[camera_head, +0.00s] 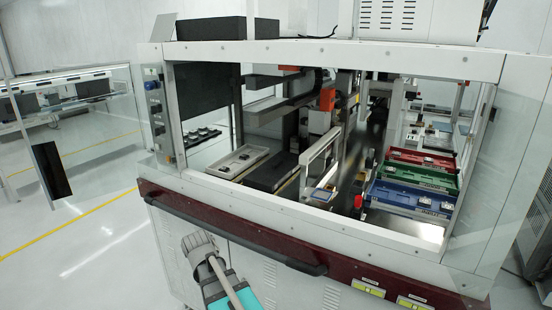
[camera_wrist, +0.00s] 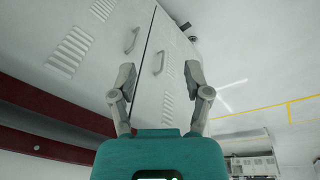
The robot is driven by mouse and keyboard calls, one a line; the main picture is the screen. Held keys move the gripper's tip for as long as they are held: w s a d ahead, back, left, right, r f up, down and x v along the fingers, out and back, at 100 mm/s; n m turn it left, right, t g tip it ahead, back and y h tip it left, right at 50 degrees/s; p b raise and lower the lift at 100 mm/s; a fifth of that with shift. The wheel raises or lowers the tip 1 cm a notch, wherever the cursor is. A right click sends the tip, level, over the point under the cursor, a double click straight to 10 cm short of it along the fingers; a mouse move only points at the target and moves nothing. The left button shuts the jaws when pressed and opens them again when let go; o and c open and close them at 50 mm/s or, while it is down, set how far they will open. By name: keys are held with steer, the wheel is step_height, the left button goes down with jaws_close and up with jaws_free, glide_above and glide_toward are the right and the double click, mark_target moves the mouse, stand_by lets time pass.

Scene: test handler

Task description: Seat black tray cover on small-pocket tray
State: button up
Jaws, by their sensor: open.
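A light grey tray (camera_head: 222,170) with a small dark item on it lies inside the machine, at the left of its open front. A flat black slab (camera_head: 272,172), which looks like the black tray cover, lies just right of it, apart from the tray. Pocket size is too small to tell. My gripper (camera_wrist: 160,67) is open and empty in the wrist view, its two fingers well apart in front of white vented cabinet doors. In the head view part of my arm shows low at the front, outside the machine. The wrist view shows neither tray nor cover.
Red (camera_head: 420,160), green (camera_head: 415,178) and blue (camera_head: 408,198) trays stand at the right inside the machine. A white upright frame (camera_head: 320,160) stands between. The dark red front band with a black handle bar (camera_head: 235,238) runs below the opening. Floor is free at left.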

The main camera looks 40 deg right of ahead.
mark_target(277, 163)
steer(key=w+d+r+m+h+p, duration=0.1)
steer(key=w+d+r+m+p, duration=0.1)
steer(key=w+d+r+p, duration=0.2)
steer(key=w+d+r+m+t+h+p, duration=0.1)
steer(key=w+d+r+p, duration=0.4)
steer(key=r, duration=0.5)
steer(key=w+d+r+m+h+p, duration=0.1)
steer(key=w+d+r+m+p, duration=0.2)
steer(key=d+r+p, duration=0.4)
steer(key=shift+w+d+t+h+p, duration=0.2)
steer(key=shift+w+d+p, duration=0.2)
steer(key=shift+d, duration=0.2)
steer(key=shift+w+d+t+h+p, duration=0.1)
steer(key=shift+w+d+t+p, duration=0.1)
steer(key=shift+w+d+p, duration=0.3)
steer(key=w+d+r+m+h+p, duration=0.1)
steer(key=d+r, duration=0.3)
steer(key=d, duration=0.4)
steer(key=w+d+r+m+h+p, duration=0.2)
steer(key=w+d+r+m+p, duration=0.1)
steer(key=d, duration=0.5)
steer(key=shift+w+d+r+t+p, duration=0.35)
steer(key=shift+w+r+p, duration=0.25)
steer(key=shift+w+r, duration=0.2)
